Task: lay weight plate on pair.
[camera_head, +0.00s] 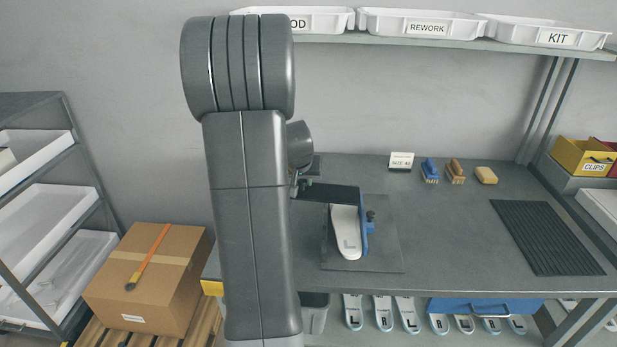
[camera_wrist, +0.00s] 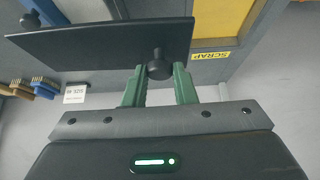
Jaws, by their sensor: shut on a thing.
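My gripper (camera_wrist: 160,82) has green fingers shut on the black knob of the dark flat weight plate (camera_wrist: 95,47). The insole lies beside a blue upright fixture (camera_head: 366,238) with a black knob, on a grey mat (camera_head: 385,259). Only one insole of the pair shows clearly; whether another lies under it I cannot tell. My arm hides most of the gripper in the head view. I see no contact between plate and insole.
A size card (camera_head: 401,161), brushes (camera_head: 430,171) and a sponge (camera_head: 486,175) stand along the bench back. A black ribbed mat (camera_head: 545,237) lies right. A carton (camera_head: 148,280) stands left. The bench between mats is clear.

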